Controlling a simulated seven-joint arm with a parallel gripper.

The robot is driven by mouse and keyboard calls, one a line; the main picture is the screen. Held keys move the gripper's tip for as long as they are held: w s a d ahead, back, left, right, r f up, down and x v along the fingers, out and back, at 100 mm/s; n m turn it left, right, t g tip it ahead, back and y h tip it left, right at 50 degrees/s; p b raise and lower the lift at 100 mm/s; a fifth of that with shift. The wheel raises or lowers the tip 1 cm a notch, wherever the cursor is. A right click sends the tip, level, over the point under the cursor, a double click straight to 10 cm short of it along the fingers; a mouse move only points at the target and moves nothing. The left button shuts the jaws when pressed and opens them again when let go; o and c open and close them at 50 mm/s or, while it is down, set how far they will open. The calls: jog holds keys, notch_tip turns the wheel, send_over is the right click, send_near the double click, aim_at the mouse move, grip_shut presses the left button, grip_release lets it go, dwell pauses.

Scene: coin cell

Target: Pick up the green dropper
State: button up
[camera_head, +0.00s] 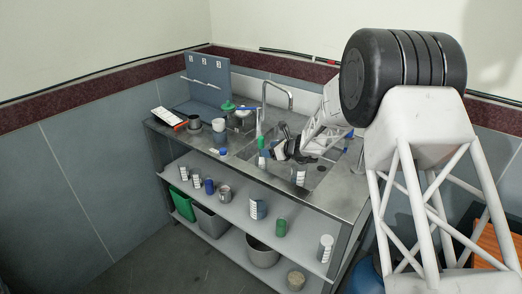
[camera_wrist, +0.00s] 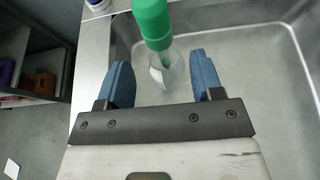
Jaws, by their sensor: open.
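The green dropper (camera_wrist: 153,20) stands upright in the wrist view, its green bulb at the top and a clear tip reaching down into a small clear container (camera_wrist: 172,75) with a white label. In the head view its green top (camera_head: 261,143) shows above the container, at the sink's front left. My gripper (camera_wrist: 160,63) is open, with its two blue fingers on either side of the container in the picture. Nothing is held between them. In the head view my gripper (camera_head: 280,151) is just right of the dropper. Whether a finger touches anything cannot be told.
The metal sink basin (camera_wrist: 255,70) lies around and to the right, with a faucet (camera_head: 277,84) behind. Cups, bottles and a green-topped vessel (camera_head: 227,106) stand on the counter to the left. Shelves (camera_head: 235,198) below hold several containers.

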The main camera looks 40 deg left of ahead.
jog(key=shift+x, duration=2.3)
jog(key=shift+r, duration=0.1)
jog(key=c, duration=1)
